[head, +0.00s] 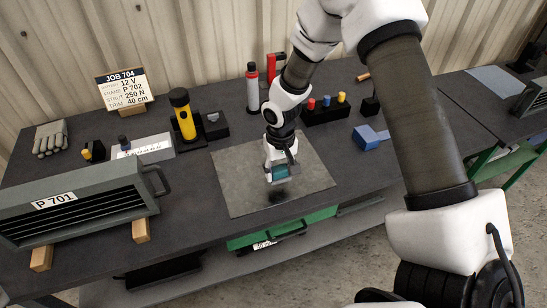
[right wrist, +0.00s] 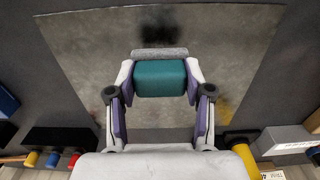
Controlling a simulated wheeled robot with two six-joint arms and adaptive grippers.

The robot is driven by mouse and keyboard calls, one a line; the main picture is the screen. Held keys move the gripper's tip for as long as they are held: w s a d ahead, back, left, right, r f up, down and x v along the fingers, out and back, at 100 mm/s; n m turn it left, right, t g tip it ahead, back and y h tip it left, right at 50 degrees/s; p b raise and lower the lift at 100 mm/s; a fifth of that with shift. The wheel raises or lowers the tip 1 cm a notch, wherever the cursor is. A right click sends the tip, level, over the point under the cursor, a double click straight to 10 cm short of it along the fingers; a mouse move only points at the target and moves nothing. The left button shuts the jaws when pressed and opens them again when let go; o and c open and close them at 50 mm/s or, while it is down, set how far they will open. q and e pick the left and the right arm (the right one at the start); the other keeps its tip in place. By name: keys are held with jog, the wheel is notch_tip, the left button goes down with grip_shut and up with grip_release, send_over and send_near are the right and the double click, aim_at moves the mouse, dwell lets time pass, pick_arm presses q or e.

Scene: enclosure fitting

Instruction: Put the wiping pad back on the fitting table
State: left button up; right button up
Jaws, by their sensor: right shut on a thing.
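The wiping pad (head: 281,171) is a teal block with a grey felt layer. My right gripper (head: 279,174) is shut on it over the metal sheet (head: 237,196) on the fitting table (head: 190,215). In the right wrist view the pad (right wrist: 160,79) sits between both fingers, with its grey layer at the far side. I cannot tell whether it touches the sheet. A dark patch (head: 278,196) shows on the sheet just in front of the pad. My left gripper is not in view.
A yellow torch (head: 183,115) stands in a dark holder behind left. A grey spray can (head: 252,90), a rack of coloured pegs (head: 327,110) and a blue block (head: 366,138) stand behind and right. The P 701 enclosure (head: 80,203) rests on wooden blocks at left.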

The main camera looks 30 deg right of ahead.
aim_at(274, 166)
jog(key=w, duration=0.2)
jog(key=w+d, duration=0.1)
jog(key=w, duration=0.1)
jog(key=shift+w+d+f+p, duration=0.1)
jog(key=shift+p, duration=0.2)
jog(key=shift+w+f, duration=0.1)
jog(key=shift+w, duration=0.1)
notch_tip(274, 166, down, 3)
jog(key=shift+f+p, duration=0.2)
jog(key=shift+p, duration=0.65)
jog(key=shift+w+d+f, duration=0.1)
jog(key=shift+w, duration=0.05)
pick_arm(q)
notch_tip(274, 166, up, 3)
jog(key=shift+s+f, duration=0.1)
pick_arm(e)
jog(key=o, duration=1)
jog(key=shift+f, duration=0.1)
